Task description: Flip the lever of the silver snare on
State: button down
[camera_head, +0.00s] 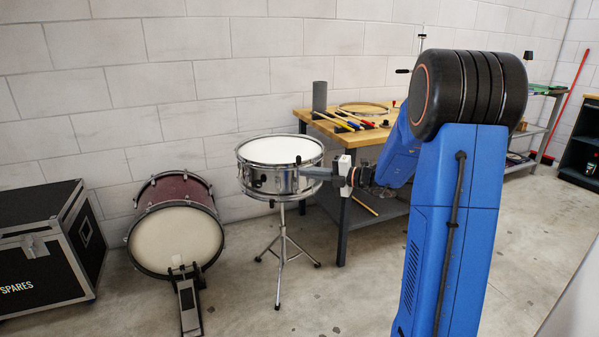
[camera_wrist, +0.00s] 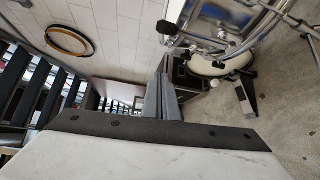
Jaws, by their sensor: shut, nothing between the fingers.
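The silver snare (camera_head: 281,182) has a white top head and a chromed shell, and sits level on a tripod stand (camera_head: 281,250). A small dark fitting (camera_head: 257,181) shows on its front left side; I cannot tell whether it is the lever. My gripper (camera_head: 308,172) is at the right side of the shell, shut and empty; I cannot tell whether it touches. In the wrist view, my shut fingers (camera_wrist: 169,98) point away from the camera, left of and below the chromed snare parts (camera_wrist: 222,14).
A maroon bass drum (camera_head: 178,237) with a pedal (camera_head: 188,301) stands left of the snare. A black case (camera_head: 45,270) is at far left. A wooden-topped workbench (camera_head: 310,118) with tools and a hoop (camera_head: 363,108) is behind. The floor in front is clear.

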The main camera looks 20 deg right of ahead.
jog(key=v, duration=0.6)
jog(key=shift+s+a+r, duration=0.1)
jog(key=shift+s+r, duration=0.05)
dwell(0.3)
